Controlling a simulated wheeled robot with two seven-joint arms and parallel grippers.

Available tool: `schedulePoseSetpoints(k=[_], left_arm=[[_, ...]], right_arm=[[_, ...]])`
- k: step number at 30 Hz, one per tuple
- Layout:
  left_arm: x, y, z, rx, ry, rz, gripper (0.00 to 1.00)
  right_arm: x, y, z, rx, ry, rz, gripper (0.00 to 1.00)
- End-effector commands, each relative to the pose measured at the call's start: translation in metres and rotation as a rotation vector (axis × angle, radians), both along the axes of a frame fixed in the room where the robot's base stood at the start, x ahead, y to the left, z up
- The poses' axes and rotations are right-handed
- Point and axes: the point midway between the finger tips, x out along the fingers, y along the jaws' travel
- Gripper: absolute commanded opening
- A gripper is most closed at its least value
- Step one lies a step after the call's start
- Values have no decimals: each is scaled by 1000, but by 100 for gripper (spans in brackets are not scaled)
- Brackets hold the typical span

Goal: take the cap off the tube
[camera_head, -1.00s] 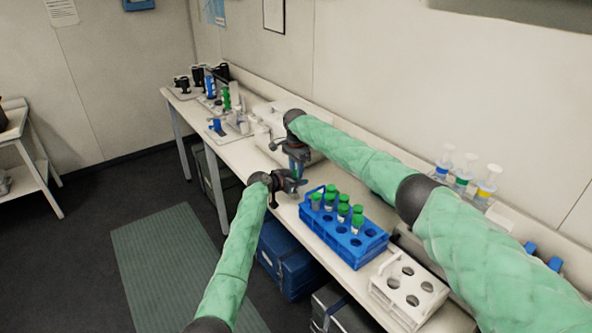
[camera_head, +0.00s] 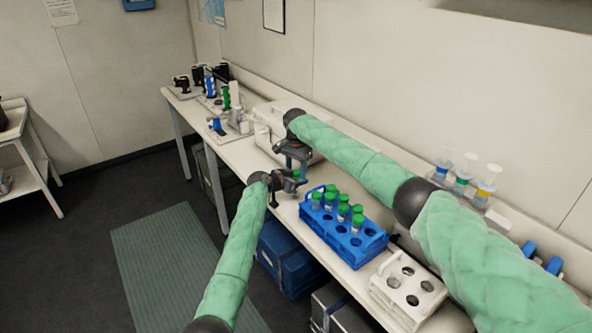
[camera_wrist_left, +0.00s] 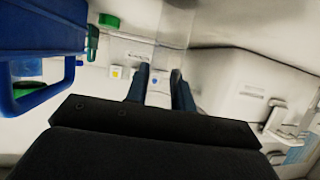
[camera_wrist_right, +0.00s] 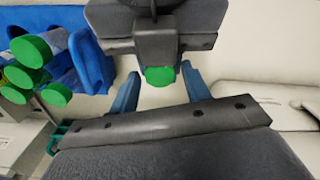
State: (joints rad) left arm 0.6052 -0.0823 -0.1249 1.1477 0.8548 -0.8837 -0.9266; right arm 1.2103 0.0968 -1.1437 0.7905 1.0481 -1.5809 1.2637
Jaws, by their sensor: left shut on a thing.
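My left gripper (camera_head: 292,184) is shut on the clear tube (camera_wrist_left: 160,88), which shows between its fingers in the left wrist view. The tube's green cap (camera_wrist_right: 158,76) shows in the right wrist view beside the left gripper's dark body. In the head view the cap (camera_head: 297,173) is a small green spot between the two grippers. My right gripper (camera_wrist_right: 160,92) is open, with its blue fingers on either side of the cap in the picture and apart from it. The join of cap and tube is hidden.
A blue rack (camera_head: 345,243) with several green-capped tubes stands on the bench just right of the grippers. A white rack (camera_head: 384,303) with empty holes stands nearer. A white box-like device (camera_head: 272,118) is behind the grippers. Bottles (camera_head: 463,182) stand along the wall.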

Motion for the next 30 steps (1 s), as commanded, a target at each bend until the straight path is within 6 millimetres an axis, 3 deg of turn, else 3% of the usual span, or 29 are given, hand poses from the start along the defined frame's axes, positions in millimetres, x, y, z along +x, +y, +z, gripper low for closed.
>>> schedulePoseSetpoints(k=[11,25,30], left_arm=[[0,0,0,0,0,0,0],[0,0,0,0,0,0,0],[0,0,0,0,0,0,0]], right_arm=[[0,0,3,1,-1,0,51],[0,0,46,1,-1,-2,48],[0,1,57,0,-1,-84,48]])
